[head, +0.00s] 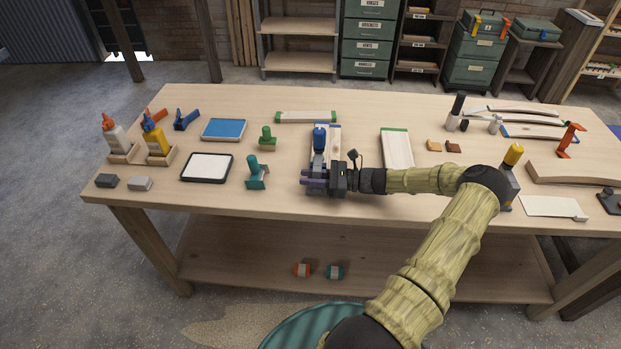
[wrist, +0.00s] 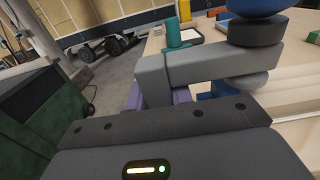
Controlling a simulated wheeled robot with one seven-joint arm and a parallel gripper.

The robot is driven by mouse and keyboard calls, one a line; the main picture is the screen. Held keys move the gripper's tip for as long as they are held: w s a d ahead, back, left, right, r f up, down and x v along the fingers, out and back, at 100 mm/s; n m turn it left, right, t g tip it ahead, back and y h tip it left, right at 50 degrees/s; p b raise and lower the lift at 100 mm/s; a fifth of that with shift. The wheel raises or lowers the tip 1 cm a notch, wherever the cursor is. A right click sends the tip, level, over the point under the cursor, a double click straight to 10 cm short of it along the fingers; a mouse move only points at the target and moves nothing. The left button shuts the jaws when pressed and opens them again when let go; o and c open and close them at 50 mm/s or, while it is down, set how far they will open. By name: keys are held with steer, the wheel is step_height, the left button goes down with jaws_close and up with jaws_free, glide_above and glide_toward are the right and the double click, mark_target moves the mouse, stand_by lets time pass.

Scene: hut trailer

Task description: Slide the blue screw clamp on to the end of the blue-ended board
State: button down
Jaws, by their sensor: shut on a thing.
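The blue screw clamp (head: 319,139) has a blue knob and a grey frame and stands upright. My gripper (head: 314,181) is shut on the clamp's grey frame, low over the front half of the bench. In the wrist view, the grey clamp frame (wrist: 200,68) rises between my purple fingers (wrist: 162,97), with the dark blue knob above. The blue-ended board (head: 333,143) is pale and lies behind and beside the clamp, largely covered by it and my gripper. A blue strip shows at its far end. I cannot tell whether the clamp's jaws are around the board or only beside it.
A green-ended board (head: 397,149) lies to the right. Another green-ended piece (head: 306,117) lies behind. A teal clamp (head: 257,174) and a green one (head: 267,138) stand to the left, near a white-topped tray (head: 207,167). Bare bench lies in front of my gripper.

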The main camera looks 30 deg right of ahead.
steer(key=shift+r, duration=0.1)
steer(key=c, duration=1.2)
jaws_free()
steer(key=shift+o, duration=0.2)
steer(key=shift+f, duration=0.2)
steer(key=b+v, duration=0.4)
steer(key=v, duration=1.3)
steer(key=shift+s+d+r, duration=0.1)
steer(key=shift+s+d, duration=0.05)
steer(key=shift+d, duration=0.05)
steer(key=shift+a, duration=0.1)
